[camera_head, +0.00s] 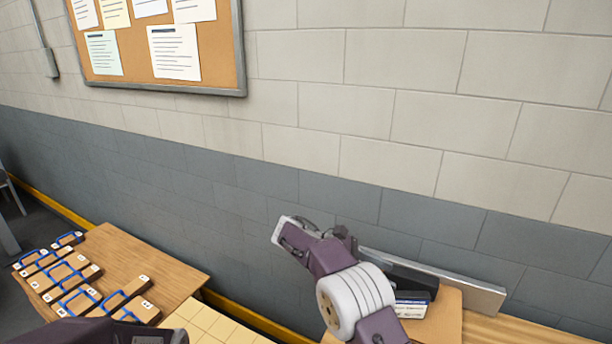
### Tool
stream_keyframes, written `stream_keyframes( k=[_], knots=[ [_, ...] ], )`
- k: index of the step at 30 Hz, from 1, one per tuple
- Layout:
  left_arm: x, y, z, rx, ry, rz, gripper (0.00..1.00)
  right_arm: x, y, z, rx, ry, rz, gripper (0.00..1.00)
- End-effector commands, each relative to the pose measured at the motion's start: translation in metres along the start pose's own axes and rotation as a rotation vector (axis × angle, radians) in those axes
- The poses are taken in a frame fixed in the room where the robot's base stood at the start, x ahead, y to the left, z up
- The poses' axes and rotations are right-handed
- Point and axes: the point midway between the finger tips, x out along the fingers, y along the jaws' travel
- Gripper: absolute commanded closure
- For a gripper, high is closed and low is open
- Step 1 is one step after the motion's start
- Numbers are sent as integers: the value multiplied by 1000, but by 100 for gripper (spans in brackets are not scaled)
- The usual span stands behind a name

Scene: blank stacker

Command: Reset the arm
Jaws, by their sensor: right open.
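My right arm comes up from the bottom, with purple links and a white round joint. My right gripper (296,236) is at its upper end, raised in front of the grey wall. It is open, and nothing shows between its jaws. A dark purple part of my left arm shows along the bottom left edge. My left gripper is not visible.
A wooden table (180,268) at the left bears several wooden blocks (70,275) with blue frames and white labels. A pale gridded surface (215,325) is right of it. A dark object (412,283) and a grey panel (470,290) stand on the right table (530,330).

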Motion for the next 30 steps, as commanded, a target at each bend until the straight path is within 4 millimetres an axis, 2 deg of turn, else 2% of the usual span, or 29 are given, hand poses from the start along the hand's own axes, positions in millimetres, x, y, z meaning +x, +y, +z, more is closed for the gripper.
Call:
stream_keyframes(
  k=[1,3,5,8,11,13,15,19,21,23,24,26,30],
  knots=[
    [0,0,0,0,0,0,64,8,-3,26,36,15,-25,57],
    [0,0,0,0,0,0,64,24,-21,54,46,48,-83,57],
    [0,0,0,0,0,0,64,40,-38,63,44,110,-120,57],
    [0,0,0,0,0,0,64,64,-70,58,85,250,-167,57],
    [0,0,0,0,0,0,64,82,-113,32,188,432,-233,57],
    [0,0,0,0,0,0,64,86,-149,3,312,578,-306,57],
    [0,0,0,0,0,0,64,83,-185,-32,475,719,-405,57],
    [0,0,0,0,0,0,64,67,-230,-91,817,895,-619,57],
    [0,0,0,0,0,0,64,62,-237,-111,981,932,-715,57],
    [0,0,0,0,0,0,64,56,-226,-119,1102,969,-755,57],
    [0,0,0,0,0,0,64,52,-215,-120,1166,995,-763,57],
    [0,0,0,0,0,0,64,51,-207,-120,1219,1009,-771,57],
    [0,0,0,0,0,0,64,51,-207,-120,1233,1002,-781,57]
  ],
)
